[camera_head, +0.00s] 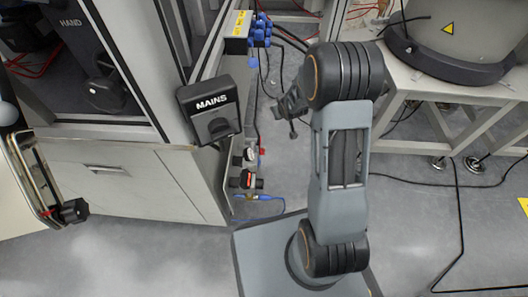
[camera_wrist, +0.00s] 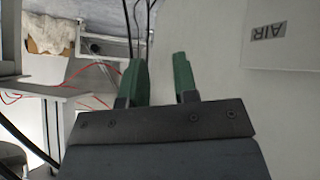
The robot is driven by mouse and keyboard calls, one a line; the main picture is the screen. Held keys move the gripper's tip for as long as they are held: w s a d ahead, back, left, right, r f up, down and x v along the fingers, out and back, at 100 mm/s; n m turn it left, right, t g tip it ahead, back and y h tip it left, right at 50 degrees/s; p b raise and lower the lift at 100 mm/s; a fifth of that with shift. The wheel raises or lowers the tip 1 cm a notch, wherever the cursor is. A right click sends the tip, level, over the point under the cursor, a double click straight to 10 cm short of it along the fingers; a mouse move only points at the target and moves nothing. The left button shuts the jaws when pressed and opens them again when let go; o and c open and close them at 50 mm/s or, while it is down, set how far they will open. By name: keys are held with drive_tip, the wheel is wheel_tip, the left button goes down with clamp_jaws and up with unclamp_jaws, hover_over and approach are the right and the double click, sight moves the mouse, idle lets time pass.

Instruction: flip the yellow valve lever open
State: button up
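My gripper (camera_wrist: 160,72) shows in the wrist view with its two green fingers apart and nothing between them. In the head view the arm's end is mostly hidden behind my own upper links. I cannot make out a yellow valve lever for sure in either view. The head view shows a small valve and gauge group (camera_head: 249,180) on the cabinet's side, with red and black parts and a hint of yellow below, too small to read. The wrist view shows a pale panel (camera_wrist: 285,85) with an upside-down AIR label (camera_wrist: 268,31), right of the fingers.
A black MAINS switch box (camera_head: 209,110) sits on the cabinet corner. Blue fittings (camera_head: 260,32) with cables are above the valve group. A white table (camera_head: 440,88) with a large round vessel (camera_head: 458,40) stands at right. Cables lie on the otherwise open grey floor.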

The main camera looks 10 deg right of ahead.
wheel_tip(320, 180, down, 18)
drive_tip(key=w+n+t+y, duration=0.2)
drive_tip(key=w+t, duration=0.1)
drive_tip(key=t, duration=0.1)
drive_tip(key=s+a+f+t+y, duration=0.3)
drive_tip(key=s+f+t, duration=0.1)
drive_tip(key=s+f, duration=0.95)
drive_tip(key=shift+d+b+x, duration=0.2)
drive_tip(key=shift+b+x, duration=1.05)
drive_tip(key=shift+x, duration=2.25)
drive_tip(key=shift+d+b+x, duration=0.15)
drive_tip(key=shift+b+x, duration=1.05)
drive_tip(key=shift+x, duration=2.35)
drive_tip(key=shift+r, duration=0.1)
clamp_jaws()
